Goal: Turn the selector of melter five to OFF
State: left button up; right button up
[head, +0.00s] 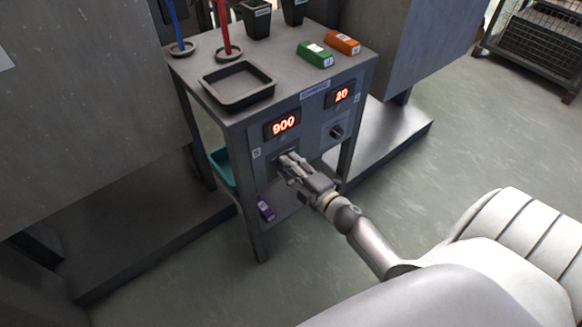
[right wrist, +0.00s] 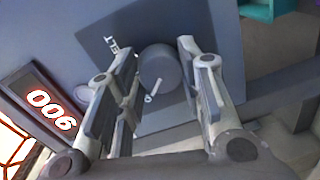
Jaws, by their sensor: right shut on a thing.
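The control cart's front panel (head: 305,125) has two lit displays. The left display (head: 282,124) reads 900 and stands by a plate that looks like 5; the same 900 display shows in the right wrist view (right wrist: 46,109). My right gripper (head: 289,160) is at the panel under that display and hides its selector in the head view. In the right wrist view the round grey selector knob (right wrist: 158,68) sits between the two fingers of my right gripper (right wrist: 160,75), which is shut on it. Part of a label ending in "ELT" and a small white mark show beside the knob. My left gripper is not in view.
The right display (head: 341,95) reads 20, with a dark knob (head: 337,132) below it. On the cart top are a black tray (head: 212,97), green block (head: 315,54) and orange block (head: 342,43).

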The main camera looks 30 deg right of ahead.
dwell(0.4)
jog(key=o, duration=1)
jog(key=shift+o, duration=0.2)
jog(key=s+d, duration=0.1)
jog(key=s, duration=1.1)
jog(key=shift+r, duration=0.4)
